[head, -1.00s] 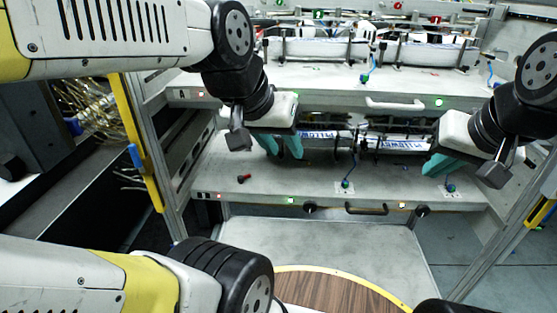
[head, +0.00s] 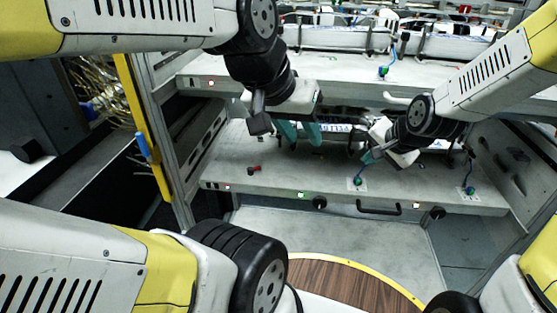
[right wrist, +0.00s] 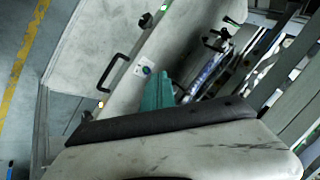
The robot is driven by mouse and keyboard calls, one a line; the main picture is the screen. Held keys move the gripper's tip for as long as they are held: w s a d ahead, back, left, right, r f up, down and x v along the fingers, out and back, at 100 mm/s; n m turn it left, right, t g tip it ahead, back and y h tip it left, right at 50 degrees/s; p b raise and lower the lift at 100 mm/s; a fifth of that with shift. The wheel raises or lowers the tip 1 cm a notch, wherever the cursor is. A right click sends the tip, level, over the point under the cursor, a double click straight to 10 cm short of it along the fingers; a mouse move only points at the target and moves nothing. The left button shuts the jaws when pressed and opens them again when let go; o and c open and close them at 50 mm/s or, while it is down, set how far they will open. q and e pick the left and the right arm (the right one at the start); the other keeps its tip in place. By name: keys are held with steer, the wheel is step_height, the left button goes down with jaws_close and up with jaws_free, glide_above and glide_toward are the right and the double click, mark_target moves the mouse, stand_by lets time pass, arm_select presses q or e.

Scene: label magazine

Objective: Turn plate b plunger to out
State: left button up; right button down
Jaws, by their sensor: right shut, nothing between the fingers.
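The lower plate (head: 290,170) is a grey shelf.
A second green knob (head: 468,190) stands to the right, and a red-tipped knob (head: 253,170) to the left. The front edge carries black round knobs (head: 320,203) and a black handle (head: 378,208). The upper shelf (head: 340,70) overhangs the lower plate.

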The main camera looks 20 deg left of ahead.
steer(key=w+a+f+m+y, duration=0.1)
steer(key=a+f+m+y, duration=0.1)
steer(key=a+f, duration=0.4)
steer(key=m+t+y, duration=0.4)
steer(key=m, duration=1.6)
glide_toward(259, 170)
steer(key=x, duration=0.6)
steer(key=shift+a, duration=0.3)
steer(key=shift+w+d, duration=0.1)
steer(key=shift+w, duration=0.05)
